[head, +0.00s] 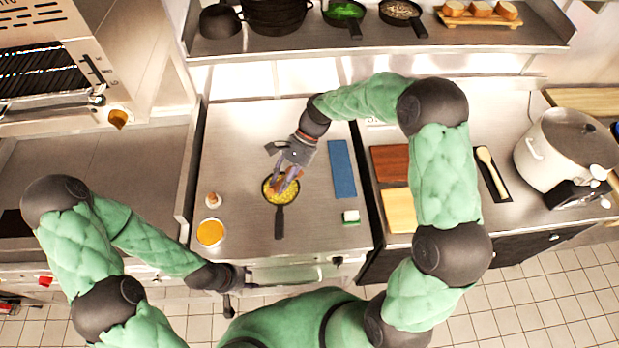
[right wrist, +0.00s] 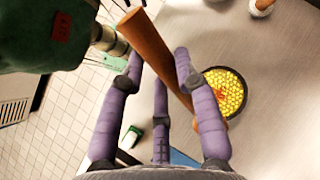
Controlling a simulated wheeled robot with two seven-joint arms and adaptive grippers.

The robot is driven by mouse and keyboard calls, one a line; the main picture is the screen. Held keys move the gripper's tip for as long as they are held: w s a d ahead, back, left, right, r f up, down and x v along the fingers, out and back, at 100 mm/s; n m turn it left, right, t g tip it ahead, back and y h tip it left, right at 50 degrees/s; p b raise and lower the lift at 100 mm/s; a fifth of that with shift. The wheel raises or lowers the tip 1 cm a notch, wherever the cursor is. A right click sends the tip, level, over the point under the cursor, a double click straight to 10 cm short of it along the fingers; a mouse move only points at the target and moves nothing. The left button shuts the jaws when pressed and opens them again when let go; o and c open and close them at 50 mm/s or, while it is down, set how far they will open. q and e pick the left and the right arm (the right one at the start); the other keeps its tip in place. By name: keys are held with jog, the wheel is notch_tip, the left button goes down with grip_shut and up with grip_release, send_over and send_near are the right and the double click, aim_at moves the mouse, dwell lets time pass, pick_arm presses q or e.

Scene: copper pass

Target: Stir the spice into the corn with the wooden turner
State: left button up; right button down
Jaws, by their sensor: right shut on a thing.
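The corn (head: 279,195) lies yellow in a small dark pan (head: 279,222) on the steel counter, its handle toward the front. It also shows in the right wrist view (right wrist: 230,92), with a reddish patch of spice (right wrist: 207,101) at its left side. My right gripper (head: 288,180) is shut on the brown wooden turner (right wrist: 163,55), just above the pan's back edge. The turner runs slantwise between the fingers, its lower end by the pan; I cannot tell if it touches the corn. My left gripper (head: 238,284) hangs at the counter's front edge, away from the pan; its fingers are unclear.
An orange-filled bowl (head: 210,232) and a small shaker (head: 213,199) stand left of the pan. A blue mat (head: 342,169) and a green-white block (head: 351,217) lie to the right.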

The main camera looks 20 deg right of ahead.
jog(key=w+a+r+m+t+y+p, duration=0.1)
jog(key=w+a+r+m+y+p, duration=0.3)
jog(key=a+r, duration=0.3)
pick_arm(q)
notch_tip(320, 180, up, 3)
jog(key=shift+f+b, duration=0.1)
jog(key=shift+b, duration=1.15)
pick_arm(e)
jog(key=shift+n, duration=0.5)
jog(key=f, duration=0.5)
jog(key=shift+w+a, duration=0.15)
jog(key=shift+w, duration=0.1)
